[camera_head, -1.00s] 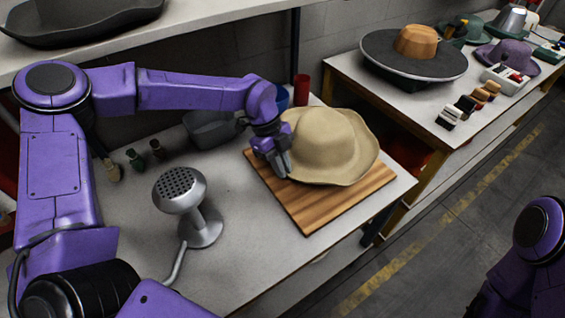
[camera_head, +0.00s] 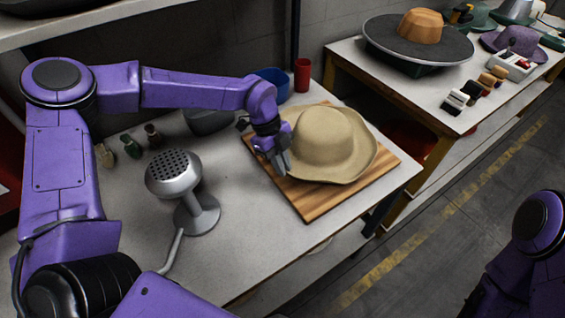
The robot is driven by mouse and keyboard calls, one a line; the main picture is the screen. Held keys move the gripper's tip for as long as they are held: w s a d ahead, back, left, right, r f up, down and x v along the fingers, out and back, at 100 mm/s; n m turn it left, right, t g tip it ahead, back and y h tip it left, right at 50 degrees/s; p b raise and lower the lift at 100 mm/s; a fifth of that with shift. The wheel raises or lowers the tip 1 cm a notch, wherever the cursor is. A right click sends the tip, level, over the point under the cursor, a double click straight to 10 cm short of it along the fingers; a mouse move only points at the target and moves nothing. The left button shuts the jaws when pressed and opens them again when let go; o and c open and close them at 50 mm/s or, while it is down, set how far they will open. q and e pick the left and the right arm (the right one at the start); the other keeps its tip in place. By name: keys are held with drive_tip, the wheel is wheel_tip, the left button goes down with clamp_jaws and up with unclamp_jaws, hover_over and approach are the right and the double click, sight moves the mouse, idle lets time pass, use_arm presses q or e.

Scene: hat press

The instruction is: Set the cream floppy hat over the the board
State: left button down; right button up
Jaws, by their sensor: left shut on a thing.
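The cream floppy hat (camera_head: 331,143) is over the wooden board (camera_head: 319,203), brim down and crown up. It covers much of the board's far part; I cannot tell whether the whole brim touches the wood. My left gripper (camera_head: 283,165) is at the hat's left brim, fingers pointing down, shut on the brim edge. The fingers hide the pinched part of the brim. Of my right arm only a part shows at the lower right edge; its gripper is out of the picture.
A grey steamer (camera_head: 174,175) with a perforated head stands on the table left of the board. Small bottles (camera_head: 131,146), a grey bin (camera_head: 209,121), a blue bowl (camera_head: 272,82) and a red cup (camera_head: 302,75) stand behind. A second table (camera_head: 392,95) holds hats and brushes.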

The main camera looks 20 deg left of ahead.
use_arm(q)
drive_tip(key=shift+f+b, duration=0.35)
drive_tip(key=shift+f, duration=0.2)
idle(0.4)
drive_tip(key=c, duration=1.1)
unclamp_jaws()
drive_tip(key=shift+r, duration=0.1)
drive_tip(key=b+v, duration=0.1)
drive_tip(key=v, duration=0.9)
drive_tip(key=shift+r, duration=0.2)
drive_tip(key=shift+a, duration=0.1)
